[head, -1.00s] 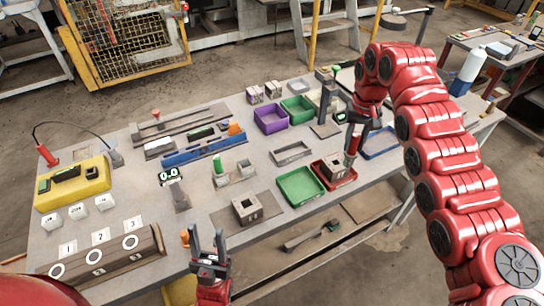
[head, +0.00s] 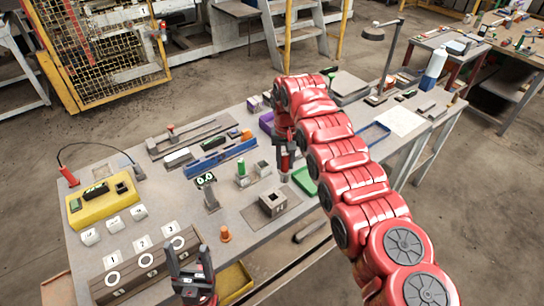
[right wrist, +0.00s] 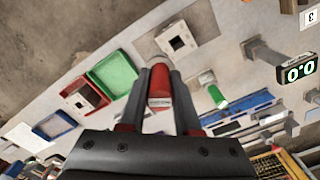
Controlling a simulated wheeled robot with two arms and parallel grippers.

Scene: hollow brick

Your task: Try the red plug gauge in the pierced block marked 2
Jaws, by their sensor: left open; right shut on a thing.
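My right gripper (right wrist: 160,78) is shut on the red plug gauge (right wrist: 159,96), whose pale end points away between the fingers. In the head view that gripper (head: 286,150) hangs over the table, behind the grey pierced block (head: 272,203). That block lies on a dark mat, hole up, and also shows in the right wrist view (right wrist: 176,41), apart from the gauge. Another pierced block (right wrist: 83,98) is in the red tray. I cannot read a mark on either block. My left gripper (head: 188,258) is open and empty at the near table edge.
A rack (head: 140,268) bears tags 1, 2 and 3 with white rings. A green-handled gauge (head: 241,168) stands in a holder near a digital display (head: 205,179). A green tray (right wrist: 112,72) is beside the red tray (right wrist: 62,92).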

